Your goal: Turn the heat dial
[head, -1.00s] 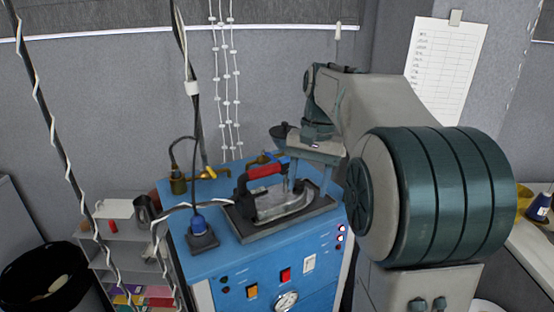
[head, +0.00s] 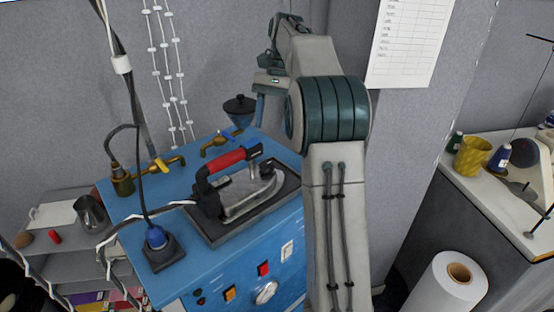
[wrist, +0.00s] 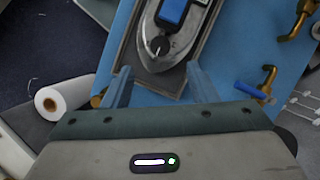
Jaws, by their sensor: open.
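The silver iron (head: 250,195) with a red handle (head: 226,159) rests on a dark pad (head: 215,232) on the blue machine top. In the wrist view, a round black dial with a white mark (wrist: 160,46) sits on the iron (wrist: 148,63), just beyond and between my fingertips. The dial is hard to make out in the head view. My gripper (wrist: 161,80) is open, its two fingers apart with nothing between them. In the head view my gripper (head: 259,108) hangs above the back right of the machine top, its fingers partly hidden.
The machine front has buttons (head: 263,269) and a white gauge (head: 266,292). A white roll (head: 450,284) and side table are at the right.

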